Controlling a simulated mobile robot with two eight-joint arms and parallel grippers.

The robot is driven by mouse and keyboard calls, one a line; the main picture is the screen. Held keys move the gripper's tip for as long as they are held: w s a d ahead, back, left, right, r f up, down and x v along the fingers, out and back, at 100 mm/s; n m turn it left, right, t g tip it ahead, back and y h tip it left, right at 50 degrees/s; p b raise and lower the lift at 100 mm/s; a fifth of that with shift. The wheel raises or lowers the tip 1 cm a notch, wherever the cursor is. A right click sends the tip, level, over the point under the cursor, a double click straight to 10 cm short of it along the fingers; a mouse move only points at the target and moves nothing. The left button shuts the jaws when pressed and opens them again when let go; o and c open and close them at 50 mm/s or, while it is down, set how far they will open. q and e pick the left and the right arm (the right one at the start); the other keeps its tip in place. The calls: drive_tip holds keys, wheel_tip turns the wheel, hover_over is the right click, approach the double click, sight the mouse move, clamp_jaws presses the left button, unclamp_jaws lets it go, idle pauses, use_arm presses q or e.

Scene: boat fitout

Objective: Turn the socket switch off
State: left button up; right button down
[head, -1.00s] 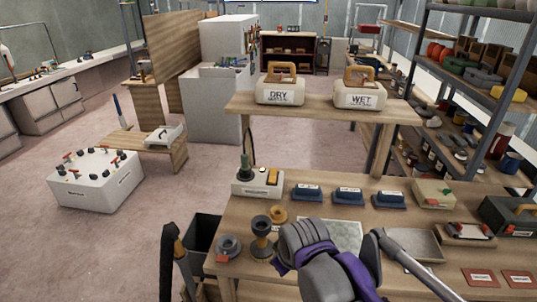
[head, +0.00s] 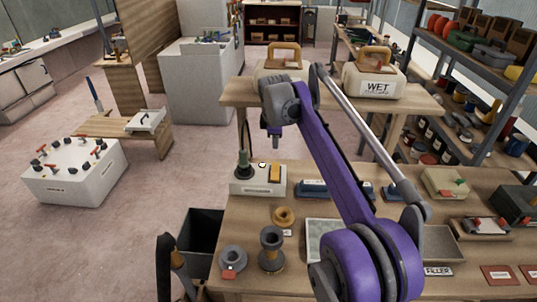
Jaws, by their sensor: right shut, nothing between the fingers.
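The socket box (head: 256,188) is a pale box with a label on its front, on the back left of the workbench. A dark green plug (head: 244,164) stands upright on its left side. An orange-yellow rocker switch (head: 275,173) sits on its right side; its on or off position is too small to tell. My right gripper (head: 275,143) points down above and a little behind the switch in the picture, apart from it. It is shut and empty.
A wooden shelf (head: 238,95) with the DRY and WET cases (head: 375,82) stands behind the bench. Blue blocks (head: 313,189) lie right of the socket box. Spools (head: 271,248) and a ring (head: 284,215) stand in front. A dark bin (head: 202,232) is at the left.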

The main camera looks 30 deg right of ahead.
sight(276, 167)
drive_tip(key=shift+s, duration=0.1)
idle(0.3)
drive_tip(key=x, duration=1.4)
drive_tip(key=shift+w+d+g+p, duration=0.15)
drive_tip(key=shift+w+g+p, duration=0.15)
drive_tip(key=shift+w+f, duration=0.15)
drive_tip(key=shift+f, duration=0.2)
drive_tip(key=shift+s+r, duration=0.15)
drive_tip(key=shift+s, duration=0.25)
drive_tip(key=shift+s+a+r+b, duration=0.1)
drive_tip(key=shift+s+a+b, duration=0.2)
drive_tip(key=shift+s+a, duration=0.15)
